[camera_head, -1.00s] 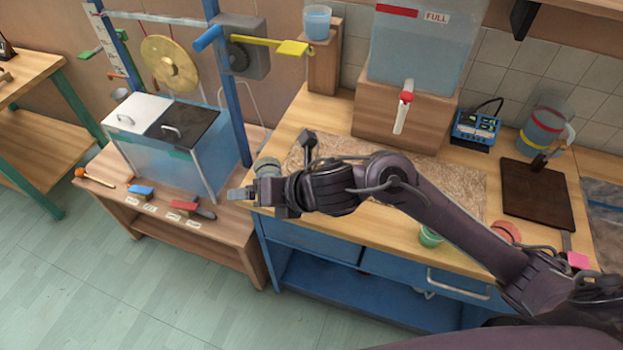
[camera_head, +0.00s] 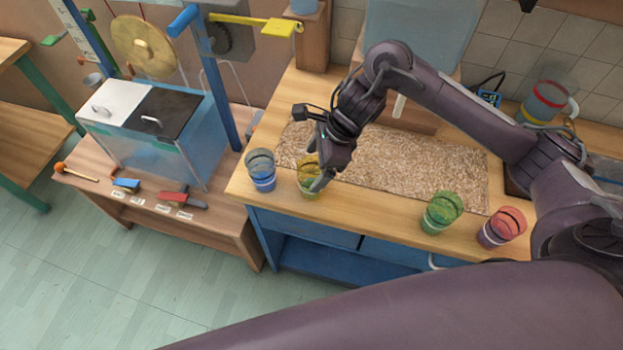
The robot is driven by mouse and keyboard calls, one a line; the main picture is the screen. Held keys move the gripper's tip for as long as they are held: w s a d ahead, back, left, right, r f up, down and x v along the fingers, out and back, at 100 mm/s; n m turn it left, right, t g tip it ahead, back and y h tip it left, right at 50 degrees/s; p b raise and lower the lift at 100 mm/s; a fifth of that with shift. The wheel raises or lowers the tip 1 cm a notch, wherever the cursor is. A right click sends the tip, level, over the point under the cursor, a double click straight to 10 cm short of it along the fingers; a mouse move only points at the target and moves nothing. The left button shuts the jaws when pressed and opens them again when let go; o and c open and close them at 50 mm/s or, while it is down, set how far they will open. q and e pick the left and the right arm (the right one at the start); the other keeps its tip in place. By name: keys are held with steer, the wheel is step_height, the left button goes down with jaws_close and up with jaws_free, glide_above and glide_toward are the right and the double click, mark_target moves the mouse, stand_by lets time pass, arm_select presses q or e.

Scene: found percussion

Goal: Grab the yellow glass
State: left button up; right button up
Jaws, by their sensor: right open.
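The yellow glass (camera_head: 306,176) stands upright near the front left of the wooden counter, just right of the blue glass (camera_head: 261,170). My right gripper (camera_head: 317,170) is open and comes down at the yellow glass from above right. One finger shows against the glass's right side and covers part of it. The other finger is hard to make out, and I cannot tell whether the gripper touches the glass. My left gripper is not in view.
A green glass (camera_head: 441,213) and a red glass (camera_head: 502,228) stand farther right along the counter front. A speckled brown mat (camera_head: 420,180) lies behind the glasses. A lidded tank (camera_head: 165,140) stands on the lower bench (camera_head: 100,205) at left.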

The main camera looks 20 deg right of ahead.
steer(key=shift+p+x, duration=0.4)
steer(key=shift+x, duration=1.1)
steer(key=c, duration=1.2)
